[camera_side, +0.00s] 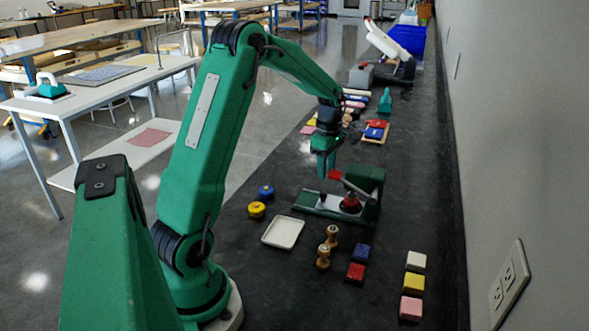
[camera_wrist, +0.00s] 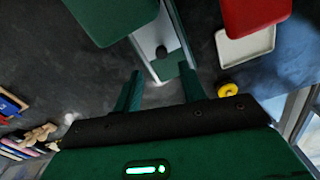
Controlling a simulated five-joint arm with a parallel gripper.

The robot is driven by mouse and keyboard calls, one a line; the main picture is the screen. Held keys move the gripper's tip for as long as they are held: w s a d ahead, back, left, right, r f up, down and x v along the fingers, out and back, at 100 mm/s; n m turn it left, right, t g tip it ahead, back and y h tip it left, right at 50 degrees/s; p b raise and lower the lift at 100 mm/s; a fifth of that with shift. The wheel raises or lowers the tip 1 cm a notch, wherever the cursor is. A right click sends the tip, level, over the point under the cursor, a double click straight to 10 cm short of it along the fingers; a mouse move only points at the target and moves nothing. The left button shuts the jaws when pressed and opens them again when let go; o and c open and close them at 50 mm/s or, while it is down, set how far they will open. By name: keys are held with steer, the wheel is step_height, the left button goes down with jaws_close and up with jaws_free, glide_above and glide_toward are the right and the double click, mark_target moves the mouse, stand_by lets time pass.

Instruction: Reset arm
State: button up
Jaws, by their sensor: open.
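My gripper (camera_side: 322,173) hangs from the bent arm over the black bench, close to the green press (camera_side: 367,180). In the wrist view, my gripper's two fingers (camera_wrist: 162,74) stand apart with nothing between them. The press has a grey lever and a red knob (camera_side: 335,174) just beside my fingertips; I cannot tell whether they touch. A red round part (camera_side: 350,203) sits low on the press. In the wrist view, a pale strip with a dark knob (camera_wrist: 161,53) lies beyond the fingers. A large green part (camera_wrist: 112,18) and a red part (camera_wrist: 256,14) are near the camera.
More supplies (camera_side: 376,131) lie behind. A wall (camera_side: 510,140) bounds the right side.

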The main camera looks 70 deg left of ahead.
steer(key=s+d+r+m+t, duration=0.2)
steer(key=s+d+r+m, duration=0.4)
steer(key=s+d+m, duration=0.3)
steer(key=s+d+r+m+t, duration=0.3)
steer(key=s+d+r+m, duration=0.4)
steer(key=d+m, duration=0.7)
steer(key=shift+s+d+r+m+t, duration=0.15)
steer(key=shift+s+r+m+t, duration=0.15)
steer(key=shift+s+m, duration=0.75)
steer(key=shift+s+n, duration=0.3)
steer(key=shift+n, duration=0.05)
